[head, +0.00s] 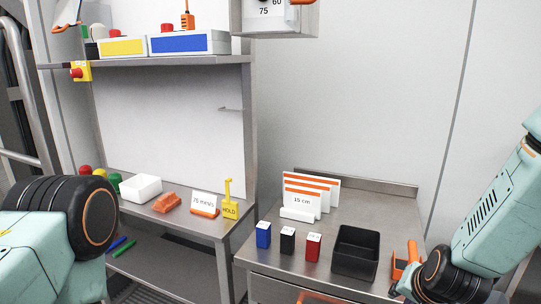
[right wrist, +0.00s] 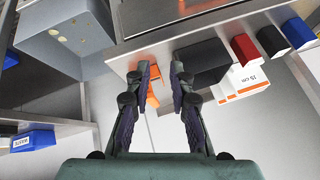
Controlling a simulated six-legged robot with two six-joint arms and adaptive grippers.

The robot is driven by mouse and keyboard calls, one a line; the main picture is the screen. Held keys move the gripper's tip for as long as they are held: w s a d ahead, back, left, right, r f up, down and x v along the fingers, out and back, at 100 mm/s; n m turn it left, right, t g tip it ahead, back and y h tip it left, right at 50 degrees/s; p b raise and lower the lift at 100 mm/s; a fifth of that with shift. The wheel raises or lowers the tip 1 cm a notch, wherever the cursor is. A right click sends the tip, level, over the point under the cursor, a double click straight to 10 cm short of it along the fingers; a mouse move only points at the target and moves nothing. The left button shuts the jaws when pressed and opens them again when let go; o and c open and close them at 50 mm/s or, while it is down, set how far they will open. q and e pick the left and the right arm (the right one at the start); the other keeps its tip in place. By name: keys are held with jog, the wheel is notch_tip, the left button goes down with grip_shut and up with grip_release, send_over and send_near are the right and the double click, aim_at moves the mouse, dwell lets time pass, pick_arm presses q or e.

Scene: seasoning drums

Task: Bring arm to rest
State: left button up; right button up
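My right gripper (right wrist: 161,70) shows in the right wrist view with its two dark fingers apart and nothing between them. It hangs over the steel table near an orange object (right wrist: 153,98) and a black open bin (right wrist: 203,62). In the head view my right arm (head: 492,215) comes in at the lower right, and the gripper end is mostly hidden. The black bin (head: 355,252) and the orange object (head: 406,258) stand close to it. My left arm (head: 55,225) shows at the lower left; its gripper is out of view.
Blue (head: 264,234), black (head: 287,240) and red (head: 313,247) containers stand in a row on the steel table (head: 382,213). A white and orange rack (head: 300,212) reads "15 cm". A left bench holds a white tray (head: 140,187) and a yellow HOLD handle (head: 230,210).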

pick_arm(q)
notch_tip(320, 180, down, 13)
jog(key=b, duration=1.2)
pick_arm(e)
jog(key=s+a+f+n+g, duration=0.2)
jog(key=s+f+n+g, duration=0.1)
jog(key=s+f, duration=1.2)
jog(key=s+a+f+n+g, duration=0.3)
jog(key=s+f+n, duration=0.1)
jog(key=s+f, duration=1.2)
jog(key=shift+s+f+g+y, duration=0.15)
jog(key=shift+s+g+y, duration=0.25)
jog(key=shift+s, duration=0.2)
